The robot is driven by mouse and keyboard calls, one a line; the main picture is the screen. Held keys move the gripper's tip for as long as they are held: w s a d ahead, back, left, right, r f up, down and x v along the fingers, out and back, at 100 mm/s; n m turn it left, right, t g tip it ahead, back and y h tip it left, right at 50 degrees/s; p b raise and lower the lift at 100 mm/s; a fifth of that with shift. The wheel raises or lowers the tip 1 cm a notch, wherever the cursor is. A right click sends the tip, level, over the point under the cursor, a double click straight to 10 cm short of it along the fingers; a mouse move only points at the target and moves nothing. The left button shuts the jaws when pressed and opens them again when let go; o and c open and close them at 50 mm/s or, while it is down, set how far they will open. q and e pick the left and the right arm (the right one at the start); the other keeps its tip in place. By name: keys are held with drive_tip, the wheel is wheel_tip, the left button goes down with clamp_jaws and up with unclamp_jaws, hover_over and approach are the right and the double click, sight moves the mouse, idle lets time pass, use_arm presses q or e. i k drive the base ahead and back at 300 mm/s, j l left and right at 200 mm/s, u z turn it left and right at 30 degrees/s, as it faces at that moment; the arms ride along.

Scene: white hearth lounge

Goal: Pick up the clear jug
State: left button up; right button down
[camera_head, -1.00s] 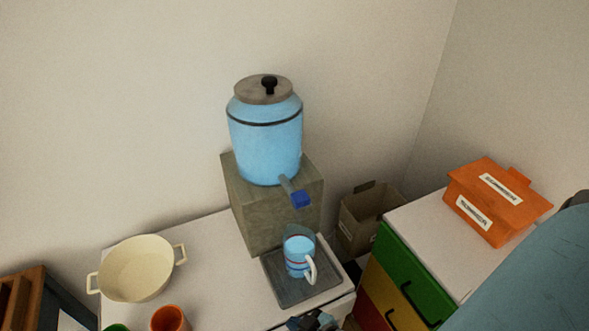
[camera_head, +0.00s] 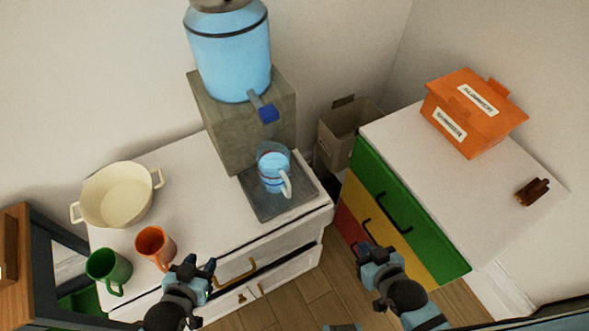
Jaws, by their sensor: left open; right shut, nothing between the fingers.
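The clear jug (camera_head: 270,172) stands upright on the dark tray (camera_head: 296,196) under the dispenser's spout. It holds blue liquid, has a red band, and its white handle faces front right. My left gripper (camera_head: 201,265) is open and empty near the front edge of the white counter, left of and nearer than the jug. My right gripper (camera_head: 371,249) is shut and empty in front of the colored drawers, to the right of and nearer than the jug. Neither gripper touches the jug.
The blue dispenser (camera_head: 230,58) stands on a stone block (camera_head: 225,125) behind the jug. An orange mug (camera_head: 154,247), a green mug (camera_head: 107,267) and a cream pot (camera_head: 117,195) sit on the counter's left. A colored drawer unit (camera_head: 395,215) carries an orange box (camera_head: 474,112).

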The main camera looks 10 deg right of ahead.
sight(272, 158)
drive_tip(key=k+j, duration=0.1)
drive_tip(key=j, duration=0.45)
drive_tip(key=k+j, duration=0.1)
drive_tip(key=j, duration=0.45)
drive_tip(key=k+j, duration=0.1)
drive_tip(key=j, duration=0.5)
